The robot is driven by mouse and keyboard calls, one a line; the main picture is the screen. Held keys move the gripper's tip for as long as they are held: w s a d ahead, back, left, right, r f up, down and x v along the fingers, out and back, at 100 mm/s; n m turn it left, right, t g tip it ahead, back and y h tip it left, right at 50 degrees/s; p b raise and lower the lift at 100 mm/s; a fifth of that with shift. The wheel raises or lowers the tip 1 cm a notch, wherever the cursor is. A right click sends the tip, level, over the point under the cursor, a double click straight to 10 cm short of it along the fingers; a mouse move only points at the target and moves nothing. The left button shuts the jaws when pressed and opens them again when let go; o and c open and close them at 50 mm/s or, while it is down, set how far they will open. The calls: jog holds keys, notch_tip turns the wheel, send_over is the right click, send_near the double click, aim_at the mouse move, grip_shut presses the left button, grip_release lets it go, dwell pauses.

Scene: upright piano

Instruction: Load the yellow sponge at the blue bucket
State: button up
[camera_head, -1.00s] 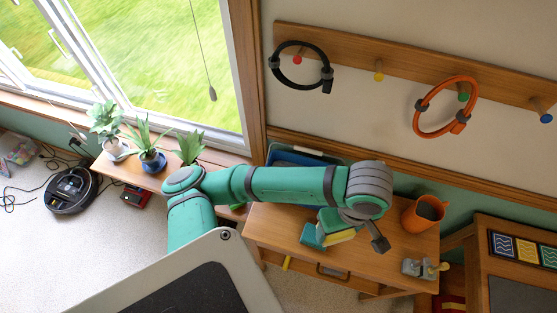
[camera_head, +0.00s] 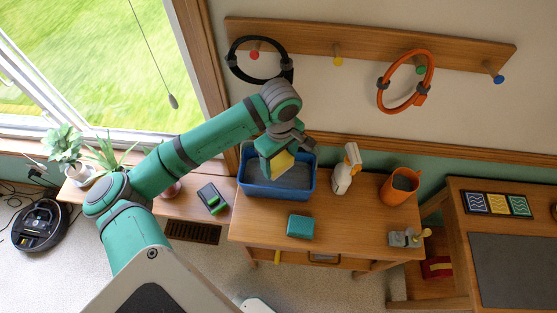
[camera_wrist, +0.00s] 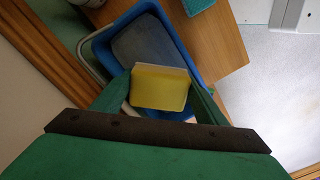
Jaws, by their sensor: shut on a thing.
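The yellow sponge (camera_wrist: 160,88) is held between the two fingers of my gripper (camera_wrist: 158,95) in the wrist view. In the head view the sponge (camera_head: 281,163) shows as a yellow patch below my gripper (camera_head: 276,155). My gripper is shut on it. The blue bucket (camera_head: 250,191) is a rectangular open tub on the wooden table, with a dark grey inside. The bucket also shows in the wrist view (camera_wrist: 183,38). I cannot tell how high the sponge is above its floor.
A teal block (camera_head: 300,226) lies on the wooden table (camera_head: 345,235) in front of the bucket. A white spray bottle (camera_head: 347,170) stands right of the bucket, then an orange container (camera_head: 399,187). A grey metal fixture (camera_head: 406,239) is at the table's right front.

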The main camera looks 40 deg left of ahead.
aim_at(279, 173)
jog(key=shift+f, duration=2.95)
jog(key=shift+f, duration=0.6)
jog(key=shift+r, duration=3.55)
